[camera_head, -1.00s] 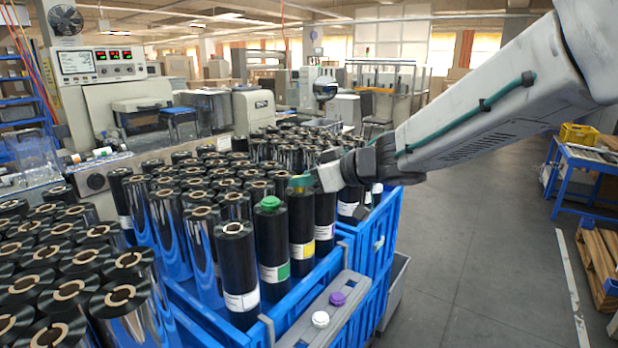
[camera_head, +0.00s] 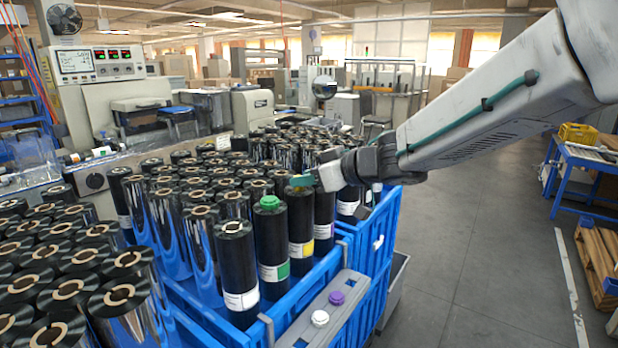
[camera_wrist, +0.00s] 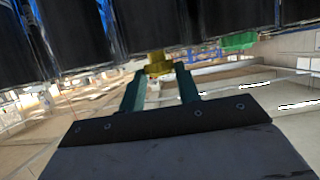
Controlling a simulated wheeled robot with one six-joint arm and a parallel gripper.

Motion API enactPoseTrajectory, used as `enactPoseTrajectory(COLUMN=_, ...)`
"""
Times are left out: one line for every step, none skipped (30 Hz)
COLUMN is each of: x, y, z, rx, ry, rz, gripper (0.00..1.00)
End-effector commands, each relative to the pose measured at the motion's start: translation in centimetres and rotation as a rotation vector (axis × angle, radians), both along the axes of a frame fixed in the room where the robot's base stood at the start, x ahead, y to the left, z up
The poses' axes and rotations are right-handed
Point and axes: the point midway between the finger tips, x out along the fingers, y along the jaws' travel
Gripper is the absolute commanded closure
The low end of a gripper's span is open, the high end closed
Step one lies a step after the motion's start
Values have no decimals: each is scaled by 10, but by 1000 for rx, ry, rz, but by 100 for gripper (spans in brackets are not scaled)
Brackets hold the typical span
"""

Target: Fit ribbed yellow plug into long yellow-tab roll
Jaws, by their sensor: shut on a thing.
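The yellow-tab roll (camera_head: 301,228) is a tall black roll with a yellow mark on its white label. It stands upright at the front edge of the blue crate, just right of the roll with the green plug. My gripper (camera_head: 303,181) is at its top end, reaching in from the right. In the wrist view the teal fingers (camera_wrist: 160,85) are shut on the yellow plug (camera_wrist: 158,64). The plug is at the end of the dark roll, in line with it as far as I can see. How deep it sits is hidden.
A green plug (camera_head: 269,202) sits in the neighbouring roll. Many black rolls stand close behind and to the left in the blue crate (camera_head: 372,245). A grey holder (camera_head: 350,283) on the crate's front carries a purple plug (camera_head: 336,298) and a white plug (camera_head: 320,318). Open floor lies right.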

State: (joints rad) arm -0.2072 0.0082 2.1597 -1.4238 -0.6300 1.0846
Motion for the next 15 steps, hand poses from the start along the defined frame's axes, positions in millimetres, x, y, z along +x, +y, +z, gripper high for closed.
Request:
enactPoseTrajectory(x=0, y=0, z=0, rx=0, ry=0, rz=0, gripper=88)
enactPoseTrajectory(x=0, y=0, z=0, rx=0, ry=0, rz=0, gripper=88)
enactPoseTrajectory(x=0, y=0, z=0, rx=0, ry=0, rz=0, gripper=88)
enactPoseTrajectory(x=0, y=0, z=0, rx=0, ry=0, rz=0, gripper=88)
enactPoseTrajectory(x=0, y=0, z=0, rx=0, ry=0, rz=0, gripper=88)
enactPoseTrajectory(x=0, y=0, z=1, rx=0, ry=0, rz=0, gripper=88)
enactPoseTrajectory(x=0, y=0, z=1, rx=0, ry=0, rz=0, gripper=88)
enactPoseTrajectory(x=0, y=0, z=2, rx=0, ry=0, rz=0, gripper=88)
enactPoseTrajectory(x=0, y=0, z=3, rx=0, ry=0, rz=0, gripper=88)
enactPoseTrajectory(x=0, y=0, z=4, rx=0, ry=0, rz=0, gripper=88)
enactPoseTrajectory(x=0, y=0, z=5, rx=0, ry=0, rz=0, gripper=88)
enactPoseTrajectory(x=0, y=0, z=6, rx=-1, ry=-1, rz=0, gripper=88)
enactPoseTrajectory(x=0, y=0, z=7, rx=-1, ry=-1, rz=0, gripper=88)
enactPoseTrajectory(x=0, y=0, z=8, rx=-1, ry=-1, rz=0, gripper=88)
enactPoseTrajectory(x=0, y=0, z=9, rx=0, ry=-1, rz=0, gripper=88)
